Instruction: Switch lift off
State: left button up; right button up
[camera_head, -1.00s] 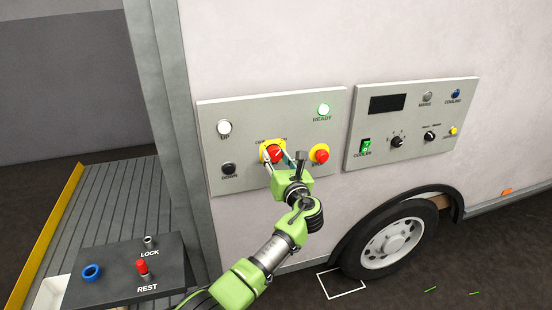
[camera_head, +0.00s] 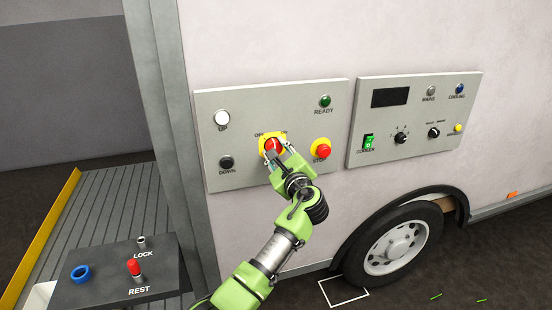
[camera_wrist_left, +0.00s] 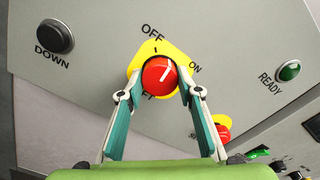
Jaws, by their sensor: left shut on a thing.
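The red rotary lift switch (camera_head: 273,146) sits on a yellow plate on the left grey panel (camera_head: 290,113). In the left wrist view the red knob (camera_wrist_left: 160,76) has a white line pointing up and to the right, between the OFF and ON labels. My left gripper (camera_head: 276,153) is at the switch. In the wrist view its fingers (camera_wrist_left: 160,88) lie on both sides of the knob, shut on it. The READY lamp (camera_head: 325,101) is dark green and unlit. My right gripper is not in view.
The red stop button (camera_head: 321,148) is close to the right of my gripper. UP (camera_head: 222,118) and DOWN (camera_head: 226,163) buttons are at left. A second panel (camera_head: 470,92) is on the right. A control box (camera_head: 110,290) and a wheel (camera_head: 392,246) are below.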

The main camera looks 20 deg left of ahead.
pick_arm(q)
jog(key=shift+f+n+b, duration=0.1)
jog(key=shift+n+b, duration=3)
jog(key=shift+n, duration=0.8)
jog(key=o, duration=1.1)
jog(key=v, duration=1.2)
